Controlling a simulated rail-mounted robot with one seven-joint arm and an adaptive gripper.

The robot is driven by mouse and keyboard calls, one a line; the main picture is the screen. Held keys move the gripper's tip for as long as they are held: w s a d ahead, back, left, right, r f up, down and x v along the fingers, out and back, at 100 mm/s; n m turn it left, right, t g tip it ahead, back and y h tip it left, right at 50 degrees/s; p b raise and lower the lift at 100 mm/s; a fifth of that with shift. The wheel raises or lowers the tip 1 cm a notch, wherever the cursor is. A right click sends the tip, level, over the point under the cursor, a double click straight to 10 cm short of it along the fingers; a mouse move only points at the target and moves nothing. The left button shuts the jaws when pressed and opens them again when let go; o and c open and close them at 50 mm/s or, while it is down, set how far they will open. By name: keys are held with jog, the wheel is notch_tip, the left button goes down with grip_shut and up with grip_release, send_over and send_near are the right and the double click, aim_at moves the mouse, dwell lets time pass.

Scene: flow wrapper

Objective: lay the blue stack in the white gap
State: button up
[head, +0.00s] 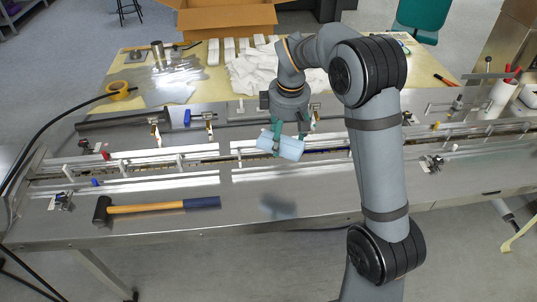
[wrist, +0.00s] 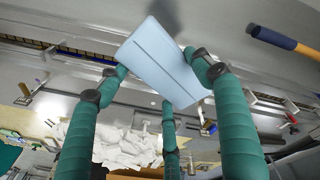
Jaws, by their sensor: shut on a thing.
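The light blue stack (head: 280,146) is held above the conveyor bed, tilted, near the middle of the head view. It also shows in the wrist view (wrist: 160,62), with a dark line across its face. My gripper (head: 289,132) has green fingers closed around the stack; in the wrist view its fingers (wrist: 155,80) touch the stack from several sides. White guide rails (head: 130,166) run along the lane on both sides. A break in the rails shows just left of the stack (head: 225,160). I cannot tell which opening is the white gap; the held stack and my arm cover part of the lane.
A hammer (head: 155,207) with a yellow and blue handle lies on the front steel plate. Clamps and posts (head: 155,130) stand along the lane. White crumpled wrappers (head: 255,72) and a cardboard box (head: 225,18) are behind. The front plate right of the hammer is clear.

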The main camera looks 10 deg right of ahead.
jog(key=w+d+f+n+y, duration=0.1)
jog(key=w+d+f+n, duration=0.2)
jog(key=w+d+n, duration=0.5)
jog(key=shift+m, duration=0.7)
jog(key=shift+w+a+f+p, duration=0.6)
jog(key=shift+a+f+p, duration=0.1)
jog(key=shift+a+f, duration=1.05)
jog(key=shift+w+a+f+p, duration=0.7)
jog(key=shift+a+f, duration=0.8)
jog(key=shift+f, duration=0.45)
jog(key=shift+w+a+f+p, duration=0.55)
jog(key=shift+a+f+p, duration=0.15)
jog(key=shift+a+f, duration=1.05)
jog(key=shift+d+f, duration=0.15)
jog(key=shift+f, duration=0.05)
jog(key=o, duration=1.2)
jog(key=shift+c, duration=0.2)
jog(key=shift+r, duration=0.1)
notch_tip(320, 180, up, 12)
jog(key=s+d+b, duration=0.1)
jog(key=shift+s+b, duration=0.25)
jog(key=shift+b, duration=0.15)
